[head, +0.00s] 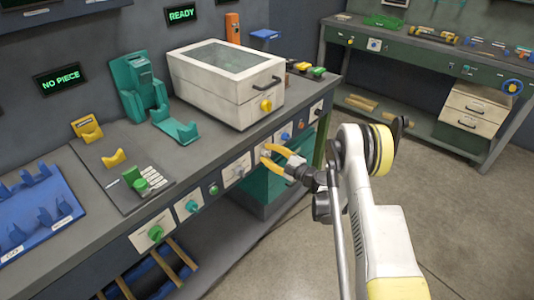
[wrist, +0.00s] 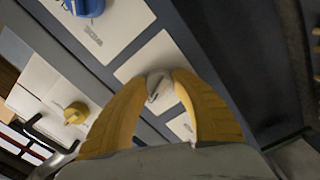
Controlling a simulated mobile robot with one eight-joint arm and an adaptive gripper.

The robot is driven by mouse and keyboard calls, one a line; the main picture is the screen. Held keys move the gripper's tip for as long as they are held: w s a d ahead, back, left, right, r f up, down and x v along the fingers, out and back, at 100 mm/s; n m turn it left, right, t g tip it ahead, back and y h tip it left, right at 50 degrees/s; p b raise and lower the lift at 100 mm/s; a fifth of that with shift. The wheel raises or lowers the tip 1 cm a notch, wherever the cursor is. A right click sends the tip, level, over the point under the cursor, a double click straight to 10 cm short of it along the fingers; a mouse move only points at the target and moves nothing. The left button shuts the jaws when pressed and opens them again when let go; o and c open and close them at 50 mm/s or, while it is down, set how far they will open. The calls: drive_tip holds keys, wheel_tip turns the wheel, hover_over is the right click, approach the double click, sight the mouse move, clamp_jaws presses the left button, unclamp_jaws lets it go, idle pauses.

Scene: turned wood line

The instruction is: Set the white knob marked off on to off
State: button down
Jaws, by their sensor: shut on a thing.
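The white knob (wrist: 158,86) sits on a pale square plate on the bench's front panel, between my gripper's yellow fingers in the wrist view. A short dark mark shows on its face. My gripper (wrist: 160,105) is shut on the knob, with one finger on each side. In the head view my gripper (head: 268,154) reaches the front panel from the right, and its fingers largely cover the knob. The off and on lettering cannot be read in either view, so I cannot tell the knob's setting.
A blue knob (head: 285,137) sits right of the gripped one and also shows in the wrist view (wrist: 88,6). A teal knob (head: 192,206) and a green knob (head: 155,233) are farther left. A white box (head: 215,95) with a yellow knob (head: 266,105) stands above on the bench.

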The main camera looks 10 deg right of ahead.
sight(263, 130)
drive_tip(key=c, duration=1)
unclamp_jaws()
drive_tip(key=shift+a, duration=0.1)
drive_tip(key=shift+c, duration=0.2)
drive_tip(key=shift+r, duration=0.1)
wheel_tip(263, 130, up, 10)
drive_tip(key=shift+f, duration=0.1)
